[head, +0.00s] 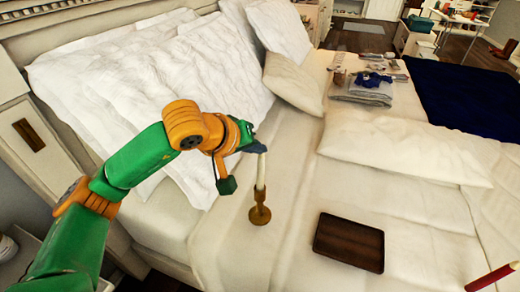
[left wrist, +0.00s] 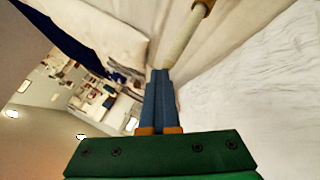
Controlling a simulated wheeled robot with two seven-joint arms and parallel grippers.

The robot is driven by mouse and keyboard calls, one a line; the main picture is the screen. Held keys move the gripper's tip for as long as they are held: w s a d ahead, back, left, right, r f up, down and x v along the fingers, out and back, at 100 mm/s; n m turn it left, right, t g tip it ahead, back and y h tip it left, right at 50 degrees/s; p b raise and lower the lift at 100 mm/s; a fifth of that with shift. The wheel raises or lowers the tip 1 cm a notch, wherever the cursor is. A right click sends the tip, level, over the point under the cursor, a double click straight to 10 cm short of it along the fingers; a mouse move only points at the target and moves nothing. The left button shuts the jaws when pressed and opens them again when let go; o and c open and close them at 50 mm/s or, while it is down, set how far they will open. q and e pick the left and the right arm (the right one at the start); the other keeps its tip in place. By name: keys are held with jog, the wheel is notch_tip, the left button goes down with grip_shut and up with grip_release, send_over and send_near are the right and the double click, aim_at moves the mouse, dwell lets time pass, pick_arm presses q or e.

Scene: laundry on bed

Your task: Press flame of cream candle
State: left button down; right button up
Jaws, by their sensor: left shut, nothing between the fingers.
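The cream candle (head: 261,172) stands upright in a brass-coloured holder (head: 260,214) on the bed. My left gripper (head: 261,149) is shut and empty, with its blue fingertips at the top of the candle. In the left wrist view the candle (left wrist: 187,40) reaches from its holder (left wrist: 203,6) to just beside the closed fingertips (left wrist: 160,74). The fingers hide the candle's top, and no flame shows. I cannot tell whether the tips touch the wick. My right gripper is not in view.
A dark brown tray (head: 348,242) lies on the bed right of the candle. White pillows (head: 165,85) stand behind my left arm. Folded clothes (head: 368,86) lie at the far side. A red stick-like thing (head: 492,277) shows at the lower right. Bare sheet surrounds the holder.

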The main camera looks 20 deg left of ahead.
pick_arm(q)
jog(key=shift+w+a+r, duration=0.1)
jog(key=shift+w+r, duration=0.05)
jog(key=shift+r, duration=0.1)
notch_tip(320, 180, up, 6)
jog(key=p, duration=0.4)
